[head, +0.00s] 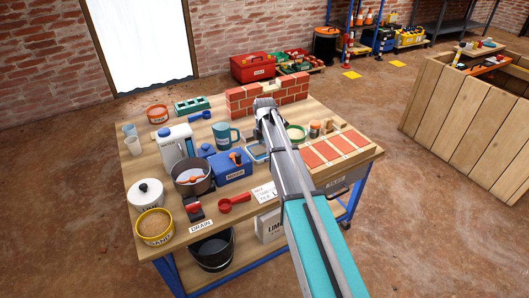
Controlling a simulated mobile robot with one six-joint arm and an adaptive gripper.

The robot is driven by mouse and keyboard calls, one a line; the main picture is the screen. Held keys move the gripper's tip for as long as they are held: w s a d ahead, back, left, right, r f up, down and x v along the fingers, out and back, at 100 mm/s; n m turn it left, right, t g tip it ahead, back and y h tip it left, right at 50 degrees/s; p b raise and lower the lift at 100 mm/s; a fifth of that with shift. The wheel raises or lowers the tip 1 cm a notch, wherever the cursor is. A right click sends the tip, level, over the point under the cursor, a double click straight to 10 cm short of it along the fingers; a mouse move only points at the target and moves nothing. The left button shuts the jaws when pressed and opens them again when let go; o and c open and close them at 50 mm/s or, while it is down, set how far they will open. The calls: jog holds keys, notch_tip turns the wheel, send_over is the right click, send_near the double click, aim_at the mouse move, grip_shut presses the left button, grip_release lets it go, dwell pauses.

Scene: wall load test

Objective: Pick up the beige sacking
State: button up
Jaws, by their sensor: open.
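My gripper (265,103) is over the far middle of the workbench, close in front of a low red brick wall (290,90). It is open, but its fingertips are small and partly hidden by my arm. A small pale beige piece (270,86) shows at the top of the wall, just beyond my gripper. I cannot tell for certain whether it is the beige sacking. No other clear piece of sacking shows, and my arm hides part of the bench.
The wooden bench (140,228) is crowded: a white-and-blue jug (177,143), a pot (188,184), a teal mug (222,134), a blue box (232,168) and a yellow sand bowl (155,227) stand on the left. Red tiles (337,148) lie right of my arm. A wooden crate (465,125) stands farther right.

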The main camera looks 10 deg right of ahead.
dwell(0.4)
jog(key=c, duration=0.9)
jog(key=shift+r, duration=0.15)
notch_tip(320, 180, up, 3)
jog(key=p, duration=0.3)
jog(key=shift+f, duration=0.2)
jog(key=s+r+p, duration=1)
jog(key=s, duration=0.4)
jog(key=shift+r, duration=0.1)
